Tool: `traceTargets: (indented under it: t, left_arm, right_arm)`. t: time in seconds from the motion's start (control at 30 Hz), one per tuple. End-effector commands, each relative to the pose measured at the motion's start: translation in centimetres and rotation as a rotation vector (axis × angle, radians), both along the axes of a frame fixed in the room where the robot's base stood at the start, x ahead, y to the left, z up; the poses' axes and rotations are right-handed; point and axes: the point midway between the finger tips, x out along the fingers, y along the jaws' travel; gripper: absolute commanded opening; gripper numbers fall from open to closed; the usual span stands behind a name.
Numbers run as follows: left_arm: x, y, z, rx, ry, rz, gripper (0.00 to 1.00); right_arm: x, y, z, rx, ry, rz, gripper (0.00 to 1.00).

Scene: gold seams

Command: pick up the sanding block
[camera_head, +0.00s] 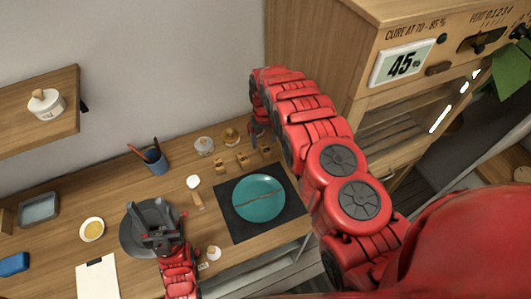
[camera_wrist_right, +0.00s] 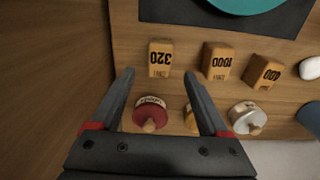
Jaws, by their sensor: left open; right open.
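Three small wooden sanding blocks stand in a row at the back of the bench. In the right wrist view they are marked 320 (camera_wrist_right: 160,58), 1000 (camera_wrist_right: 217,61) and what looks like 400 (camera_wrist_right: 263,72). In the head view the 320 block (camera_head: 266,152) is rightmost, then the 1000 block (camera_head: 242,160) and the 400 block (camera_head: 220,166). My right gripper (camera_wrist_right: 157,74) is open and empty, its fingertips pointing toward the 320 block, which lies just beyond them. It also shows in the head view (camera_head: 254,138). My left gripper (camera_head: 160,222) is open over a dark round stand (camera_head: 128,240).
Jars with red (camera_wrist_right: 150,115), gold (camera_head: 231,136) and white (camera_head: 204,146) lids stand behind the blocks. A teal plate (camera_head: 259,190) with a gold seam lies on a dark mat (camera_head: 233,228). A wooden cabinet (camera_head: 310,45) rises at the right. A blue pen cup (camera_head: 154,160) stands left.

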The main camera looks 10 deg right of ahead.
Motion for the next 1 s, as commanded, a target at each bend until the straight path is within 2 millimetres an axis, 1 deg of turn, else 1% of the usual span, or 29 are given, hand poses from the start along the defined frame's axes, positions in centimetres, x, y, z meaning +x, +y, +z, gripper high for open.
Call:
traceTargets:
  t: [0.07, 0.17, 0.2, 0.33, 0.4, 0.57, 0.6, 0.67, 0.8, 0.97, 1.0]
  left_arm:
    - [0.0, 0.0, -0.3, 0.000, 0.000, 0.000, 0.50]
    - [0.0, 0.0, -1.0, 0.000, 0.000, 0.000, 0.50]
    - [0.0, 0.0, -1.4, 0.000, 0.000, 0.000, 0.50]
    - [0.0, 0.0, -2.7, 0.000, 0.000, 0.000, 0.50]
    - [0.0, 0.0, -2.8, 0.000, 0.000, 0.000, 0.50]
    - [0.0, 0.0, -2.5, 0.000, 0.000, 0.000, 0.50]
    - [0.0, 0.0, -2.5, 0.000, 0.000, 0.000, 0.50]
    - [0.0, 0.0, -2.5, 0.000, 0.000, 0.000, 0.50]
    - [0.0, 0.0, -2.5, 0.000, 0.000, 0.000, 0.50]
    - [0.0, 0.0, -2.5, 0.000, 0.000, 0.000, 0.50]
    - [0.0, 0.0, -2.5, 0.000, 0.000, 0.000, 0.50]
  right_arm:
    - [0.0, 0.0, -0.7, 0.000, 0.001, 0.000, 0.79]
    - [-0.2, -0.1, -2.3, -0.001, 0.004, 0.000, 0.79]
    - [-0.3, -0.1, -3.1, -0.001, 0.004, 0.000, 0.79]
    - [-0.1, -0.1, -5.1, 0.000, -0.001, 0.000, 0.79]
    - [-0.2, -0.1, -5.4, 0.001, 0.002, 0.000, 0.79]
    - [-0.2, -0.1, -5.1, 0.001, 0.002, 0.000, 0.79]
    - [-0.2, -0.1, -5.1, 0.001, 0.002, 0.000, 0.77]
    - [-0.2, -0.1, -5.1, 0.001, 0.002, 0.000, 0.66]
    - [-0.2, -0.1, -5.1, 0.001, 0.002, 0.000, 0.41]
    - [-0.2, -0.1, -5.1, 0.001, 0.002, 0.000, 0.12]
    - [-0.2, -0.1, -5.1, 0.001, 0.002, 0.000, 0.05]
